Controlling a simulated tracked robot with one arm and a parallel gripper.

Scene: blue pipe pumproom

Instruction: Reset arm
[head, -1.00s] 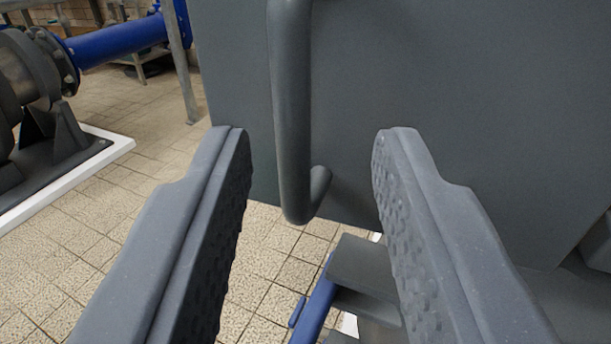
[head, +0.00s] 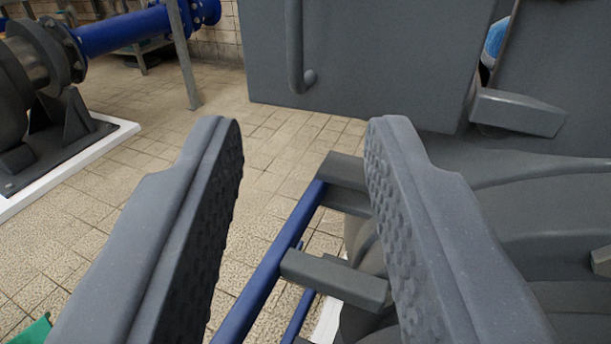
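My gripper (head: 300,125) is open, its two grey textured fingers wide apart with nothing between them. Ahead of it hangs a dark grey panel (head: 390,60) with a vertical bar handle (head: 296,45). The handle's lower bend shows above the gap between the fingertips, and the fingers are apart from it. The top of the handle is out of view.
Blue rails (head: 268,270) with grey blocks (head: 335,280) run below the fingers. Large grey machinery (head: 550,200) fills the right side. A pump (head: 40,90) on a white-edged base and a blue pipe (head: 120,30) stand at left. Tiled floor (head: 140,190) is open between.

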